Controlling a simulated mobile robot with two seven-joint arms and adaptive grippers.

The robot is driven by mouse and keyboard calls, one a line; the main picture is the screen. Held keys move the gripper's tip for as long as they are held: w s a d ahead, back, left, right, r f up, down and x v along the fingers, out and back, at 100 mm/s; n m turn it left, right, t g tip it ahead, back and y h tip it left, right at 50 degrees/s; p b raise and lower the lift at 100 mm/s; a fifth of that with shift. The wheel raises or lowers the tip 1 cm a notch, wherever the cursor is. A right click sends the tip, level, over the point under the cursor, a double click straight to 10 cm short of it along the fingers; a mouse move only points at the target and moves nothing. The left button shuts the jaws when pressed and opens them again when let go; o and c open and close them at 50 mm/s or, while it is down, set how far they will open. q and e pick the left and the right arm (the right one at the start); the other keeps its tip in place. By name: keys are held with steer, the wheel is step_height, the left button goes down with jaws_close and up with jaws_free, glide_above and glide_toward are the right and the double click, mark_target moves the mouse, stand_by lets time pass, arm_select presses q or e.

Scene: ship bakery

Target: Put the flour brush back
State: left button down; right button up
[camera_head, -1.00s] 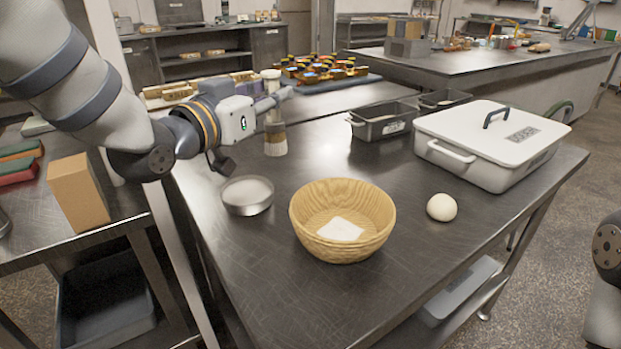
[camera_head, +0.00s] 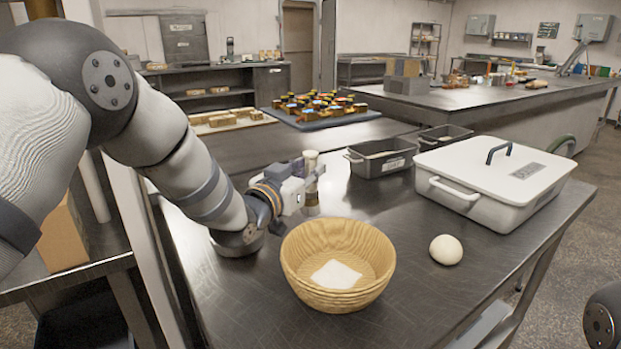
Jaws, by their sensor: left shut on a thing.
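The flour brush (camera_head: 311,196) is upright, with a pale handle top and bristles pointing down, over the far left part of the steel table. My left gripper (camera_head: 316,174) is shut on it from the left and hides part of its handle. I cannot tell whether the bristles touch the table. The brush is behind the wicker basket (camera_head: 293,268) and left of the grey tins. My right gripper is out of view; only a dark part of my right arm shows at the right edge.
The basket holds a white cloth (camera_head: 336,275). A dough ball (camera_head: 446,250) lies to its right. My left arm partly covers a round tin (camera_head: 237,244). Grey tins (camera_head: 382,163) and a lidded white box (camera_head: 495,175) stand at the back right. The front right of the table is clear.

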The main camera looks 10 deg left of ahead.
arm_select(q)
steer(key=shift+f, duration=0.7)
steer(key=shift+f, duration=0.1)
steer(key=shift+f, duration=0.1)
steer(key=c, duration=1.5)
jaws_free()
steer(key=shift+o, duration=0.2)
